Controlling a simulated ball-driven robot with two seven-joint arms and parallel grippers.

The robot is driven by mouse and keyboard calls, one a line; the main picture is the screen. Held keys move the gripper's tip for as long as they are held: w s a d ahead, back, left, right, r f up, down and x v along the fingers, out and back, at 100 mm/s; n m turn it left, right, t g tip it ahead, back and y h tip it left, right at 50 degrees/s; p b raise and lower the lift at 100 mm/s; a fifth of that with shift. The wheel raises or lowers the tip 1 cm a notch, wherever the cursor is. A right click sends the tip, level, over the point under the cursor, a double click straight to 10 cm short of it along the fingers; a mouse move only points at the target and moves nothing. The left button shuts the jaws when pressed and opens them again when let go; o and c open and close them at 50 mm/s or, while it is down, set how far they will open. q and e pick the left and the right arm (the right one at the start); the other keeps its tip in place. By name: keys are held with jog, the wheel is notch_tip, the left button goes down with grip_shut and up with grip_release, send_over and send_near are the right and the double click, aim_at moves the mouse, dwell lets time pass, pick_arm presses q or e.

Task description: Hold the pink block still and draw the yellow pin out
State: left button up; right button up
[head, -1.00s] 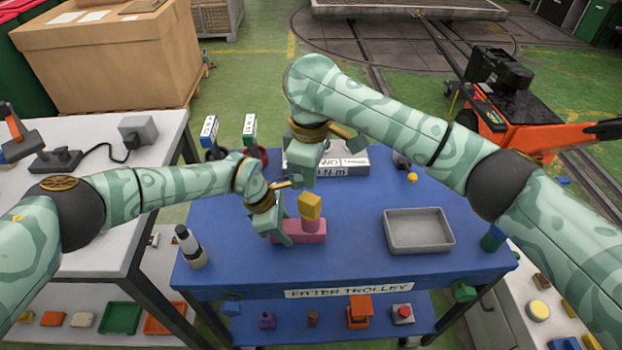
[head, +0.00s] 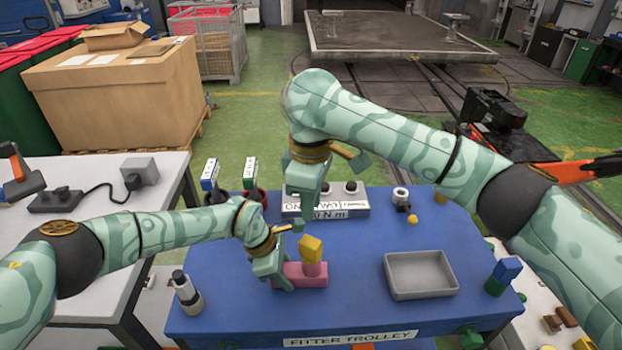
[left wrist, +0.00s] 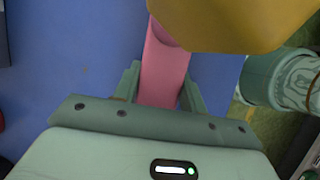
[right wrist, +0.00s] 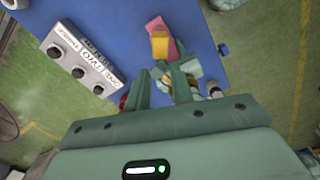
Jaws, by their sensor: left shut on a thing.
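The pink block (head: 305,280) lies on the blue trolley top, with a short pink post on it. The yellow pin (head: 311,247) shows as a yellow head on that post; any shaft is hidden. My left gripper (head: 277,278) is shut on the block's left end. In the left wrist view the pink block (left wrist: 164,72) sits between the fingers, and the yellow head (left wrist: 235,18) is large at the top. My right gripper (head: 310,212) is above the trolley, behind and higher than the pin. In the right wrist view its fingers (right wrist: 160,85) are apart and empty, and the yellow head (right wrist: 160,45) is beyond them.
A grey tray (head: 421,291) stands right of the block. A grey labelled box with knobs (head: 345,205) is behind, partly covered by my right gripper. A dark-topped cylinder (head: 186,293) stands at the front left, and a blue-and-green piece (head: 503,275) at the right edge.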

aim_at(311, 241)
jog(key=shift+o, duration=0.4)
notch_tip(311, 241, up, 7)
jog(key=o, duration=0.5)
jog(key=shift+f, duration=0.45)
jog(key=shift+o, duration=0.4)
notch_tip(311, 241, down, 7)
jog(key=m, duration=0.2)
jog(key=shift+a+r+m, duration=0.15)
jog(key=shift+m, duration=0.25)
notch_tip(311, 241, down, 11)
jog(key=shift+w+f, duration=0.1)
jog(key=shift+w, duration=0.05)
grip_shut()
